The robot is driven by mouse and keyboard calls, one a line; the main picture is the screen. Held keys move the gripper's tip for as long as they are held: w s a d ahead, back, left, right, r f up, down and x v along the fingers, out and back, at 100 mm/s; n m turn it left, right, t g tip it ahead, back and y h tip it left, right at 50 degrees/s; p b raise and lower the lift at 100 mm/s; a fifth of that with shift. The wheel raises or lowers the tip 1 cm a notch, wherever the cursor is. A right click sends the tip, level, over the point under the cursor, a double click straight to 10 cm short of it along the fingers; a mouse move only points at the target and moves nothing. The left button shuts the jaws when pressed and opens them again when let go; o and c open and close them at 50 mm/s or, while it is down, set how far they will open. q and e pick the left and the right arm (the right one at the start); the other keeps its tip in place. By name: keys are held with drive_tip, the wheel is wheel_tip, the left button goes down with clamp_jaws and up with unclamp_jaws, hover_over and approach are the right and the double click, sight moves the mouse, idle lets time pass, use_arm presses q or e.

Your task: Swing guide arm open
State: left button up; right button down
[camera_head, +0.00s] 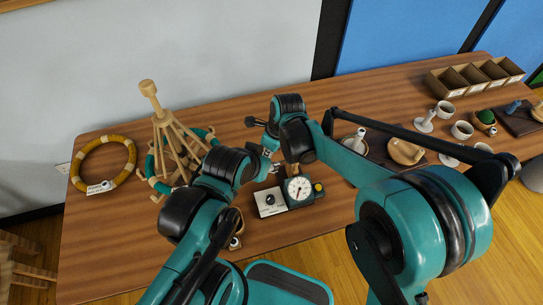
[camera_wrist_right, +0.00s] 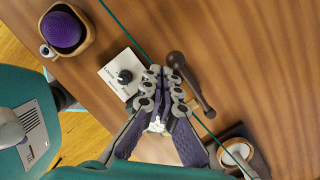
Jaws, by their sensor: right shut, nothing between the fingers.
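The guide arm, a dark brown bar with a rounded knob (camera_wrist_right: 190,80), lies beside my right gripper's fingertips (camera_wrist_right: 164,76) in the right wrist view. The fingers are shut with nothing between them; whether they touch the bar is unclear. In the head view a dark knob (camera_head: 250,121) sticks out left of my right wrist, and the right fingertips (camera_head: 267,153) are just below it; the rest is hidden. My left gripper is not visible.
A wooden yarn swift (camera_head: 163,125) stands left, near a yellow hoop (camera_head: 78,165). A thin green line (camera_wrist_right: 208,130) crosses the wrist view. A basket with a purple ball (camera_wrist_right: 66,30) and a round pale item (camera_wrist_right: 238,150) are nearby. Cups and a divided box (camera_head: 475,77) fill the right.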

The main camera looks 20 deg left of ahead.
drive_tip(key=shift+w+a, duration=0.2)
drive_tip(key=shift+a, duration=0.15)
drive_tip(key=shift+w, duration=0.1)
idle(0.5)
